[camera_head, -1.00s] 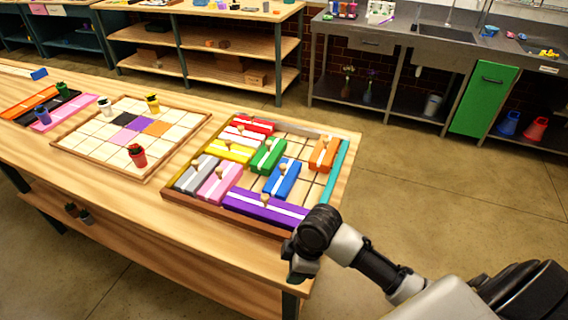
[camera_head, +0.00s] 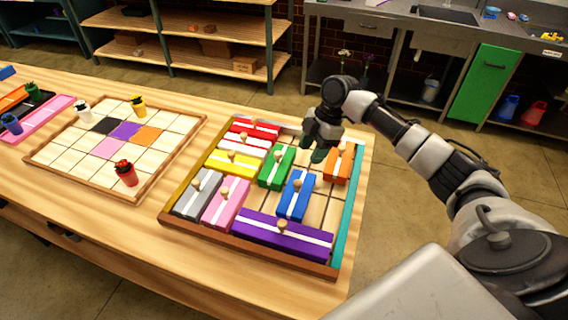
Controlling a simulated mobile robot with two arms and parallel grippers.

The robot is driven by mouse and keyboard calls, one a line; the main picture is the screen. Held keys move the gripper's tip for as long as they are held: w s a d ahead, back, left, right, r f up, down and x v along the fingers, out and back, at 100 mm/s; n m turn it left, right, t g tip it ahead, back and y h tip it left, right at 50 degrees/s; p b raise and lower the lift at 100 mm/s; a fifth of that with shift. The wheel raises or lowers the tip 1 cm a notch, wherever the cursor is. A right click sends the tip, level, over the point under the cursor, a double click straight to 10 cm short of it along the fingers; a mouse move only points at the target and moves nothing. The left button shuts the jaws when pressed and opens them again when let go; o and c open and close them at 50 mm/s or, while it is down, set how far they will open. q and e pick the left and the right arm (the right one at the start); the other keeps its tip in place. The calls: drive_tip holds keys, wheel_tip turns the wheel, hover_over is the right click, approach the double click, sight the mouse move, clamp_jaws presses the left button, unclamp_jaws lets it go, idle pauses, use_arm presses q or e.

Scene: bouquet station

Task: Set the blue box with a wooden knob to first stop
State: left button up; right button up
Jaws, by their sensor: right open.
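The blue box (camera_head: 296,196) has a white stripe and a wooden knob (camera_head: 297,182). It lies lengthwise in the framed puzzle tray (camera_head: 280,261), between the green box (camera_head: 277,167) and an empty strip of tray floor. The long purple box (camera_head: 283,236) lies just in front of its near end. My right gripper (camera_head: 316,152) is above the back right part of the tray, beyond the blue box and apart from it. It is open and points downward; nothing shows in it. My left gripper is not in view.
An orange box (camera_head: 338,164) lies near the right gripper. Pink (camera_head: 225,202), grey (camera_head: 197,194), yellow (camera_head: 230,164) and red (camera_head: 253,129) boxes fill the tray's left and back. A grid board (camera_head: 67,166) with small pots stands left.

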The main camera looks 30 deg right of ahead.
sight(298, 182)
drive_tip(key=f, duration=0.1)
drive_tip(key=s+a+f+p, duration=0.1)
drive_tip(key=a+f+p, duration=0.1)
drive_tip(key=f, duration=0.1)
drive_tip(key=shift+s, duration=0.35)
drive_tip(key=x, duration=0.3)
drive_tip(key=shift+w+f, duration=0.15)
drive_tip(key=shift+w, duration=0.2)
drive_tip(key=shift+p+x, duration=0.45)
drive_tip(key=shift+x, duration=0.6)
drive_tip(key=shift+c, duration=0.9)
drive_tip(key=c, duration=0.5)
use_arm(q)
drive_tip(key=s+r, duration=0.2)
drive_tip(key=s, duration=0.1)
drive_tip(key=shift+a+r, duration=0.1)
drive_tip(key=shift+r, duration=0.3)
use_arm(e)
clamp_jaws()
